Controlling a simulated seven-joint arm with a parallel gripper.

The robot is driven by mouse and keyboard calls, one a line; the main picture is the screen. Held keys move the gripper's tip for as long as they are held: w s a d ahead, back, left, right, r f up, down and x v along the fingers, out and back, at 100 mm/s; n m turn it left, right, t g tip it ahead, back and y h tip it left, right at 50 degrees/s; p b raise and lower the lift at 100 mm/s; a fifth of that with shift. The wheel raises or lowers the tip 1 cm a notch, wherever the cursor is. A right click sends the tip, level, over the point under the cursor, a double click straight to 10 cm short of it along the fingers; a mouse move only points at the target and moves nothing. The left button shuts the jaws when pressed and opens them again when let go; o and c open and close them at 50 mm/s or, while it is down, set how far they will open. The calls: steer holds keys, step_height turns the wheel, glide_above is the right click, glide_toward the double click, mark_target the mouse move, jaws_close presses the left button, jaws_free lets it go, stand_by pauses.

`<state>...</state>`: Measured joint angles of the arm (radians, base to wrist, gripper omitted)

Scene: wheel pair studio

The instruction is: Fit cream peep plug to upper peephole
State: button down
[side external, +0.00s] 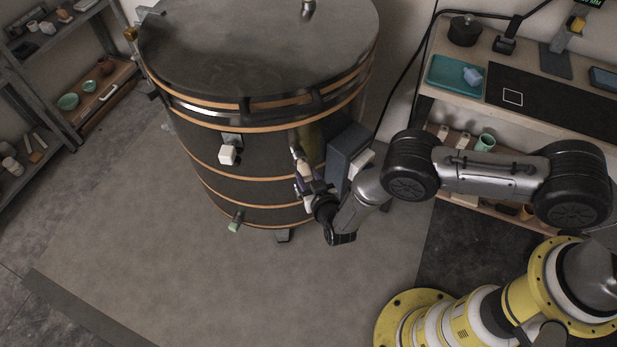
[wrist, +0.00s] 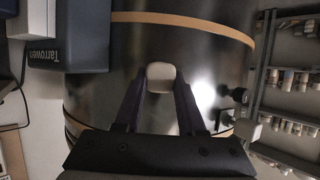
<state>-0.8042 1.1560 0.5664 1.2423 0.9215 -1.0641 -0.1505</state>
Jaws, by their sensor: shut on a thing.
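My gripper (side external: 307,184) is at the right front of the dark, banded kiln (side external: 245,190), close to its wall. In the wrist view its two purple-grey fingers (wrist: 160,88) are shut on the cream peep plug (wrist: 160,76), with the plug's rounded end facing me. The plug shows small and pale in the side view (side external: 305,170). A white block-shaped piece (side external: 227,155) sits on the kiln wall to the left, below a small metal bracket. I cannot make out an open upper peephole in either view.
A grey-blue box (side external: 347,153), lettered "Tarrowen" in the wrist view (wrist: 68,40), stands beside the kiln close to my gripper. A workbench (side external: 470,105) is at the right and shelves (side external: 70,85) at the left. Floor before the kiln is clear.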

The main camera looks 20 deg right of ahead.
steer(key=shift+w, duration=0.55)
steer(key=shift+c, duration=2.1)
jaws_free()
steer(key=shift+s, duration=0.1)
steer(key=v, duration=1.3)
steer(key=shift+s+r, duration=0.15)
steer(key=shift+s, duration=0.15)
